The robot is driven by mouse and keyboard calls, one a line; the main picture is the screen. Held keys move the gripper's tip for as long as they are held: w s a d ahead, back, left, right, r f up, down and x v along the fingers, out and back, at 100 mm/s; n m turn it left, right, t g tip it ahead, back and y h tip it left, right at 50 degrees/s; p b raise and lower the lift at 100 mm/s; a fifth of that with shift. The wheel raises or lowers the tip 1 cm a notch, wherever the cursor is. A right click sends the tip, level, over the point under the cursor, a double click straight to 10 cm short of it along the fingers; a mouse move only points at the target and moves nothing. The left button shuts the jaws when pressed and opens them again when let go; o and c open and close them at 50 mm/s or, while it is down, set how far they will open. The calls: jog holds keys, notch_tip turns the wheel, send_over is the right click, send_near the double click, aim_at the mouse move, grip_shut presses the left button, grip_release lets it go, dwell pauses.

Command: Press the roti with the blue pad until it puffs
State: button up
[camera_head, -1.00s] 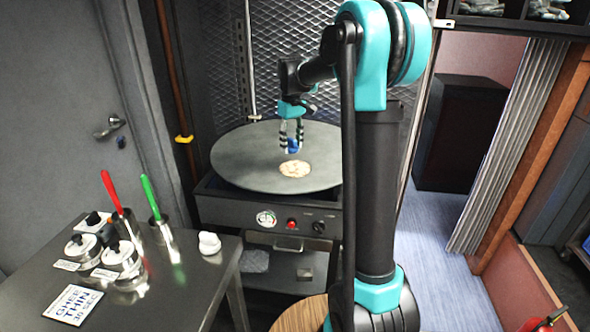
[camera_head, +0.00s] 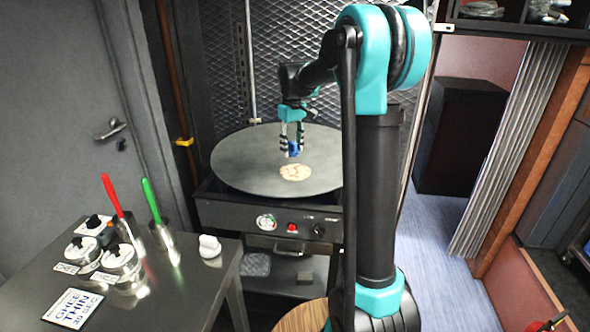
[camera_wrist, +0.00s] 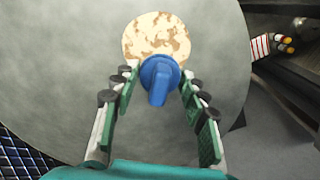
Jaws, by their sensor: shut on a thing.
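The roti (camera_head: 295,172) is a pale round flatbread with brown spots, lying flat on the round grey griddle (camera_head: 240,165). It also shows in the wrist view (camera_wrist: 150,36), its near edge partly covered by the blue pad. The blue pad (camera_head: 292,149) is a small blue piece with an upright grip, seen from above in the wrist view (camera_wrist: 160,78). My gripper (camera_head: 291,148) is shut on the blue pad, its fingers on both sides of it. The pad appears just behind the roti in the head view; whether it touches the roti I cannot tell.
A steel table (camera_head: 190,300) stands at the left with lidded pots (camera_head: 119,260), red and green-handled tools in cups, a white object (camera_head: 209,246) and a sign (camera_head: 73,307). Mesh (camera_head: 275,70) stands behind the griddle. A control panel (camera_head: 270,218) is below it.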

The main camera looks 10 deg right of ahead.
aim_at(299, 172)
jog(key=shift+s+d+f, duration=0.1)
jog(key=shift+d+f, duration=0.3)
jog(key=shift+f, duration=0.55)
jog(key=shift+s+d+f, duration=0.15)
jog(key=shift+d+f, duration=0.2)
jog(key=shift+f, duration=0.65)
jog(key=shift+s+d+f, duration=0.1)
jog(key=shift+d+f, duration=0.3)
jog(key=shift+f, duration=0.55)
jog(key=shift+f, duration=0.6)
jog(key=shift+r, duration=3.55)
